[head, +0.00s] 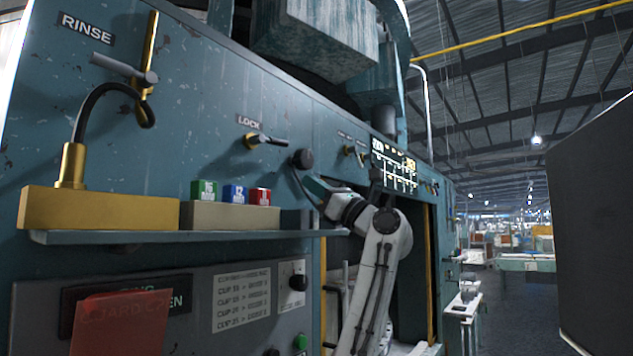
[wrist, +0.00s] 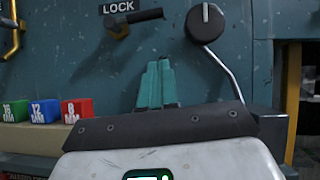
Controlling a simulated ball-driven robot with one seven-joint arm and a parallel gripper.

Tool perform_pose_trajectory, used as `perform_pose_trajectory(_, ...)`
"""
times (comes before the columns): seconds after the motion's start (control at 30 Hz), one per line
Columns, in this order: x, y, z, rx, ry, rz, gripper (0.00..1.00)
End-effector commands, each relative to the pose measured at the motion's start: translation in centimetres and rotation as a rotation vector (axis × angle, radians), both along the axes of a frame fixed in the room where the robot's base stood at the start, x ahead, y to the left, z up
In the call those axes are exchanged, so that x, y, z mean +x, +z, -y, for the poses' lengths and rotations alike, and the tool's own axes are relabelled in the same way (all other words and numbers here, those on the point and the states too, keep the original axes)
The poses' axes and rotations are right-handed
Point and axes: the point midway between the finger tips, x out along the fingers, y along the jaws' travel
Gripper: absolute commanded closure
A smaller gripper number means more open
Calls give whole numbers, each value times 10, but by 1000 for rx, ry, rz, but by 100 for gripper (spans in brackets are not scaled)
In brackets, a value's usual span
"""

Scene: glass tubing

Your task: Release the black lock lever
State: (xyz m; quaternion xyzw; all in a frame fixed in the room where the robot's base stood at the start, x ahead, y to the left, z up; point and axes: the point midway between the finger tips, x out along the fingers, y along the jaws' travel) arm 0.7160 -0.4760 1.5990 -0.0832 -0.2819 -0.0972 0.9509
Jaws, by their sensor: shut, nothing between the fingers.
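The black lock lever (head: 272,140) sticks out to the right from a brass pivot under the LOCK label on the blue panel. In the wrist view the lever (wrist: 148,16) points right, close to horizontal, at the top. My gripper (head: 312,184) is below and to the right of the lever in the head view, apart from it. In the wrist view its teal fingers (wrist: 158,84) are shut together and empty, pointing at the panel below the lever.
A round black knob (wrist: 205,22) with a bent metal rod is right of the lever. Green, blue and red blocks (head: 232,194) sit on the shelf (head: 190,236) to the left. A brass RINSE spout (head: 74,165) stands farther left. An open bay lies right of my gripper.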

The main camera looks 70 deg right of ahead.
Motion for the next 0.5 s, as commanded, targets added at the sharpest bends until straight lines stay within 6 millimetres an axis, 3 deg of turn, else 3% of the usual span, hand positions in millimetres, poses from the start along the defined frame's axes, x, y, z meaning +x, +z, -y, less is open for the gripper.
perform_pose_trajectory(0.33,56,41,10,0,0,-2,100)
perform_pose_trajectory(0.5,59,65,8,-2,-2,0,100)
